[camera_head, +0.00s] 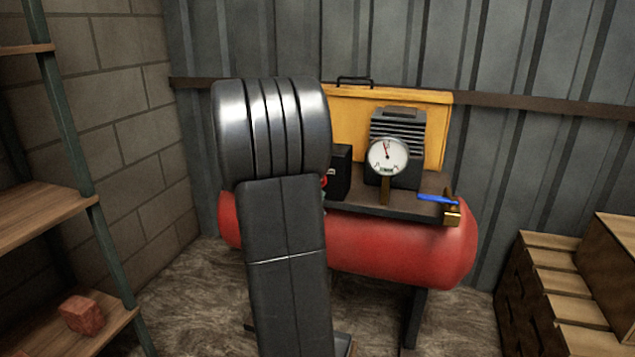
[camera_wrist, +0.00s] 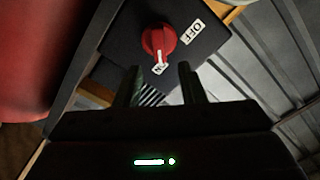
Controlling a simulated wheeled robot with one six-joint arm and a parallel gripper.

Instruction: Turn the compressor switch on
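The compressor switch is a round red knob (camera_wrist: 158,39) on a black box (camera_wrist: 125,35) in the wrist view. Its white pointer line points down toward the ON label (camera_wrist: 160,68). The OFF label (camera_wrist: 193,31) is to its upper right. My gripper (camera_wrist: 160,82) is open and empty, with its fingertips just below the knob in the picture and apart from it. In the head view the black box (camera_head: 341,170) shows on the red compressor (camera_head: 385,250), partly behind my arm, with only a sliver of red at its left edge. My gripper is hidden there.
A pressure gauge (camera_head: 387,156) and a blue-handled valve (camera_head: 437,199) sit on the compressor, right of the box. A yellow panel (camera_head: 435,120) is behind. Shelves (camera_head: 45,215) stand on the left, and wooden crates (camera_head: 560,290) on the right.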

